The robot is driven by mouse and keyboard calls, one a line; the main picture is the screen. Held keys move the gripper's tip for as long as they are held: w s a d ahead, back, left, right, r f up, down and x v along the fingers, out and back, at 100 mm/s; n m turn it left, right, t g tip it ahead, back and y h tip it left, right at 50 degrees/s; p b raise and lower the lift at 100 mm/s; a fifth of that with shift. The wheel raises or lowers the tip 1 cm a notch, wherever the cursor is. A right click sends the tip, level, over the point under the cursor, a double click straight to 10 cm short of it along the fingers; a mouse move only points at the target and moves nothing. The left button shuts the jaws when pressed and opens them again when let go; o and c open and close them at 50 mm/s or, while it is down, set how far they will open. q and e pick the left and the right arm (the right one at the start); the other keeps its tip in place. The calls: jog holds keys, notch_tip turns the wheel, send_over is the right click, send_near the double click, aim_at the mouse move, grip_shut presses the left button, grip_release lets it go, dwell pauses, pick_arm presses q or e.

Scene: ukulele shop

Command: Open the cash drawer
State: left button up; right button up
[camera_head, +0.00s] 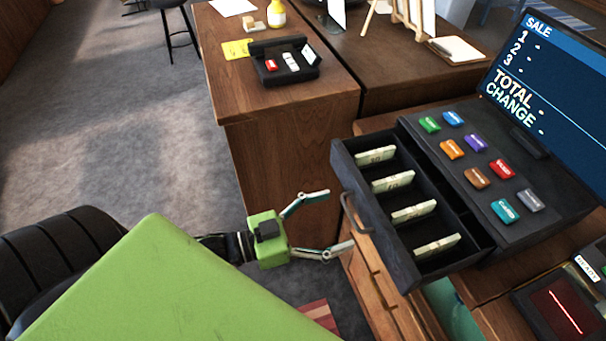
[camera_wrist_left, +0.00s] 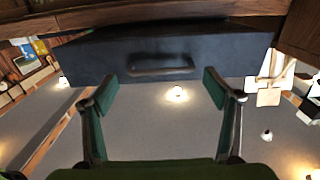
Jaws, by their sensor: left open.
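The cash drawer (camera_head: 405,205) is slid out of the dark register (camera_head: 480,165) in the head view. It holds several stacks of banknotes in its compartments. Its curved handle (camera_head: 356,212) is on the front face, and the handle also shows in the left wrist view (camera_wrist_left: 161,67). My left gripper (camera_head: 338,220) is open and empty, its fingers spread just left of the drawer front. In the left wrist view the open fingers (camera_wrist_left: 160,85) are below the handle and appear apart from it. My right gripper is not in view.
A screen (camera_head: 550,85) reading SALE, TOTAL and CHANGE stands at the register's back right. A scanner pad (camera_head: 556,308) with a red line lies at lower right. A black case (camera_head: 285,62) sits on the wooden counter (camera_head: 225,85). Open floor lies left.

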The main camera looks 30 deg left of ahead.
pick_arm(q)
jog(key=v, duration=0.8)
jog(key=shift+s+a, duration=0.15)
jog(key=shift+s, duration=0.1)
jog(key=s+a+f+n+g+y+b, duration=0.1)
jog(key=a+f+y, duration=0.3)
jog(key=f, duration=0.7)
jog(key=s+a+f+n+g+y+b, duration=0.15)
jog(key=a+f, duration=0.35)
jog(key=f, duration=0.6)
jog(key=a+f+n+g+y, duration=0.1)
jog(key=a+f+y, duration=0.35)
jog(key=f, duration=0.75)
jog(key=s+f+n+g, duration=0.1)
jog(key=s+f+g, duration=0.2)
jog(key=s+f, duration=0.6)
jog(key=s+d+f+g+y+b, duration=0.1)
jog(key=s+d+f+g+b, duration=0.1)
jog(key=s+d+f+g, duration=0.4)
jog(key=s+d+f, duration=0.5)
jog(key=s+f, duration=0.3)
jog(key=shift+s+d+f+n+g, duration=0.3)
jog(key=shift+s+d+n+g, duration=0.05)
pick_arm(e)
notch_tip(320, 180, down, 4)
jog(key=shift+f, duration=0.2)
pick_arm(q)
jog(key=shift+c, duration=0.5)
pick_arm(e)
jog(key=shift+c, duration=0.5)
